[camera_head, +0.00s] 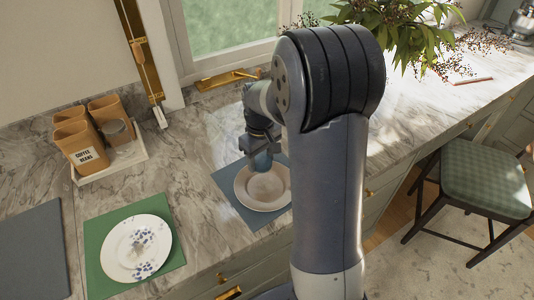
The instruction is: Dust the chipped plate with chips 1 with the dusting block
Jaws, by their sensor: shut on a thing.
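My gripper (261,152) is shut on a bluish block (262,162), which looks like the dusting block. It holds the block over the far-left part of a plain beige plate (268,196) on a blue-grey mat (232,189). I cannot tell whether the block touches the plate. My arm hides the plate's right side. A white plate with a blue floral pattern (152,236) lies on a green mat (102,275) to the left. It has a greyish patch near its middle. I cannot tell which plate is the chipped one.
Orange canisters, one labelled coffee beans (84,156), stand on a light tray (121,161) at the back left. A grey mat (32,253) lies at the left edge. A leafy plant (415,28) and a chair (484,180) are to the right.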

